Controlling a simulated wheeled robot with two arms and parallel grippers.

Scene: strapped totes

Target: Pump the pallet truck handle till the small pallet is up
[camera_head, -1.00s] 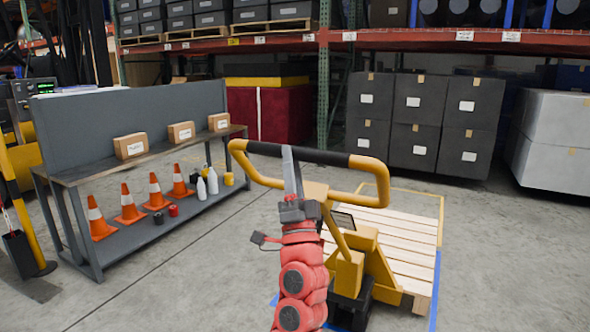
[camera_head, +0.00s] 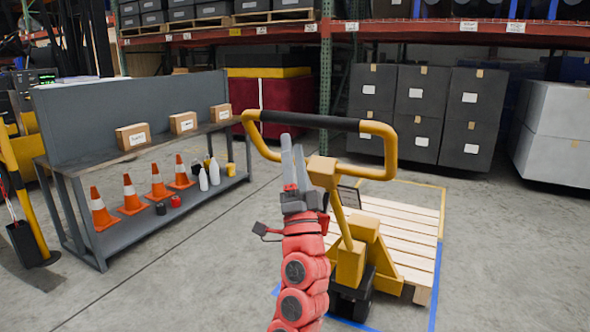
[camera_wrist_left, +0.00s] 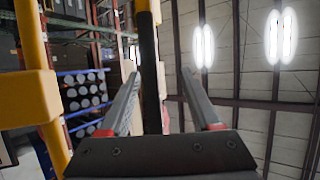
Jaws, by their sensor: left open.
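The yellow pallet truck (camera_head: 352,262) stands right of centre in the head view. Its looped handle (camera_head: 388,145) has a black grip bar (camera_head: 310,121) across the top. The small wooden pallet (camera_head: 405,238) lies behind the truck body; its height off the floor is hard to tell. My left gripper (camera_head: 292,142) is open, its fingertips just below the grip bar. In the left wrist view, the black bar (camera_wrist_left: 150,72) shows between the spread fingers (camera_wrist_left: 160,78); contact is unclear. My right gripper is not in view.
A grey workbench (camera_head: 100,160) at left holds cardboard boxes (camera_head: 133,137) and orange cones (camera_head: 133,195). Dark stacked boxes (camera_head: 418,112) and a white crate (camera_head: 555,130) stand behind the pallet. Blue tape (camera_head: 437,285) marks the floor. The floor between bench and truck is clear.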

